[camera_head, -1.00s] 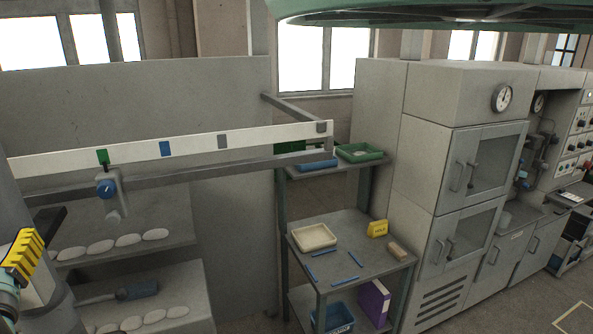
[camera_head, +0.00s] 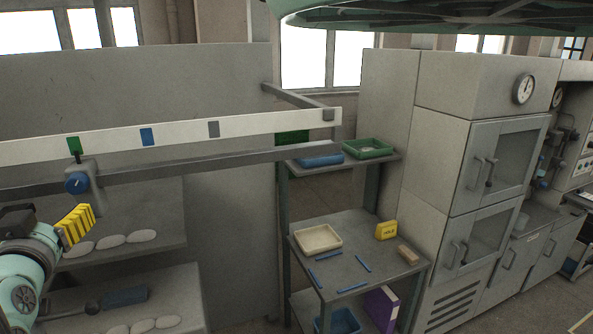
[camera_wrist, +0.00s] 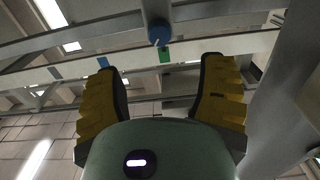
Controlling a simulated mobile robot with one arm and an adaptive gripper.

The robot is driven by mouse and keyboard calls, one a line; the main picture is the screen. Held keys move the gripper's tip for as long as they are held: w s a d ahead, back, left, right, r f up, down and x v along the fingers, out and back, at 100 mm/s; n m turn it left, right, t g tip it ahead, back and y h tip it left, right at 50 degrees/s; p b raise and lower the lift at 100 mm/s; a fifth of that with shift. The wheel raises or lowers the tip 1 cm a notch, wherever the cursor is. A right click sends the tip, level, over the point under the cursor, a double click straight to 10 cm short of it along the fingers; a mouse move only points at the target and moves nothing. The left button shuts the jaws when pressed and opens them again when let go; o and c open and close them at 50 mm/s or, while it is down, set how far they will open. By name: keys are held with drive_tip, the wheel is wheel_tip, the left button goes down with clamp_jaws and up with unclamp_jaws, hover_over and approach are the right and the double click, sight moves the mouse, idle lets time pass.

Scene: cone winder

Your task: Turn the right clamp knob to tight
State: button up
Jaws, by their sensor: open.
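One blue clamp knob (camera_head: 77,183) with a small white mark shows on a grey clamp block on the dark rail. A green tag (camera_head: 74,146) sits just above it on the white strip. No second knob is in view. In the wrist view the knob (camera_wrist: 158,33) lies ahead, roughly centred between the finger directions, with the green tag (camera_wrist: 165,55) beside it. My gripper (camera_head: 77,222) has yellow and black fingers, below the knob and apart from it. In the wrist view my gripper (camera_wrist: 162,70) is open and empty.
The white strip (camera_head: 250,123) also carries a blue tag (camera_head: 147,136) and a grey tag (camera_head: 213,129). Shelves with white oval pieces (camera_head: 112,241) lie below the rail. A shelving rack (camera_head: 345,240) with trays stands right of centre, with grey cabinets (camera_head: 470,150) beyond.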

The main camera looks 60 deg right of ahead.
sight(75, 189)
drive_tip(key=p+x, duration=0.1)
drive_tip(key=x, duration=0.9)
drive_tip(key=shift+s+d+r, duration=0.1)
drive_tip(key=shift+d+r, duration=0.1)
drive_tip(key=shift+f+p+x, duration=0.2)
drive_tip(key=shift+p+x, duration=0.55)
drive_tip(key=shift+x, duration=0.4)
drive_tip(key=shift+o, duration=0.2)
drive_tip(key=shift+a, duration=0.15)
drive_tip(key=c, duration=1.2)
drive_tip(key=shift+f, duration=0.1)
clamp_jaws()
